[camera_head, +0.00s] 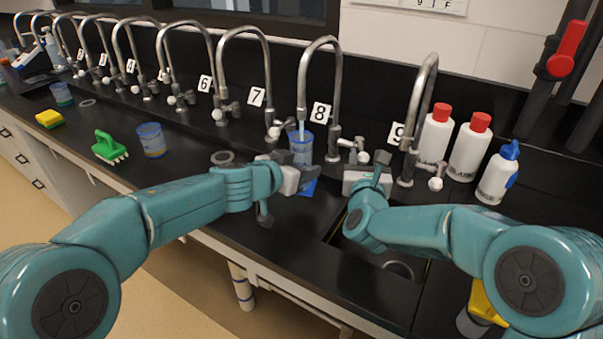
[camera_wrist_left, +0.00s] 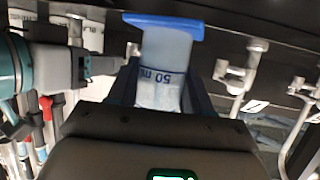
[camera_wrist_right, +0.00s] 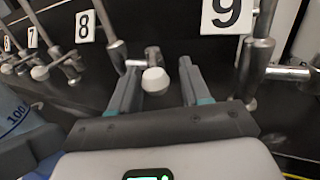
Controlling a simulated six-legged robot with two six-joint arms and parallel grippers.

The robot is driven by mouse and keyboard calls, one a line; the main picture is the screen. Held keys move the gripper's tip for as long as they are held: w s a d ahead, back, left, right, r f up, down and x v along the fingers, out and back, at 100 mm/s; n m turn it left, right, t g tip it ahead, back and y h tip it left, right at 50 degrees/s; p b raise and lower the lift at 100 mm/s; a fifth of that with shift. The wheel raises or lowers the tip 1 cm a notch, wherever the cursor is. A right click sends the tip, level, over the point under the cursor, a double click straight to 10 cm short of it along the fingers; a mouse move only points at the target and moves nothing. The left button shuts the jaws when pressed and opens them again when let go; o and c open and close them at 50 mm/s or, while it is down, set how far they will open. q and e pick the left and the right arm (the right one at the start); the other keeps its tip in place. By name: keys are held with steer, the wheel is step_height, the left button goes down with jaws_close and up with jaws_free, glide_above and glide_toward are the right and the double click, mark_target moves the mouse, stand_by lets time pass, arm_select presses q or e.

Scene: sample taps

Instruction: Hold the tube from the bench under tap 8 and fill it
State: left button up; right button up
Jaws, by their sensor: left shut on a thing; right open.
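The tube (camera_head: 301,147), clear bluish with a blue base, is upright under the spout of tap 8 (camera_head: 319,45). A thin pale stream seems to run from the spout into it. My left gripper (camera_head: 287,168) is shut around the tube; the left wrist view shows the tube (camera_wrist_left: 162,75) between the fingers, upside down, with a 50 mL mark. I cannot tell its water level. My right gripper (camera_head: 373,166) is open at tap 8's valve. In the right wrist view the white valve knob (camera_wrist_right: 155,80) sits between its spread fingers, apparently not gripped.
Tap 9 (camera_head: 420,95) stands close to the right of my right gripper, with red-capped bottles (camera_head: 435,133) behind. The sink (camera_head: 398,270) opens below. Tap 7 (camera_head: 243,50) is left of the tube.

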stand_by(0.6)
steer(key=shift+w+a, duration=0.15)
steer(key=shift+a, duration=0.55)
steer(key=shift+w+a, duration=0.15)
steer(key=shift+a, duration=0.55)
steer(key=s+a, duration=0.1)
steer(key=s, duration=0.1)
steer(key=s+a, duration=0.1)
steer(key=s, duration=0.1)
steer(key=s+a, duration=0.1)
steer(key=s, duration=0.1)
steer(key=shift+s, duration=0.2)
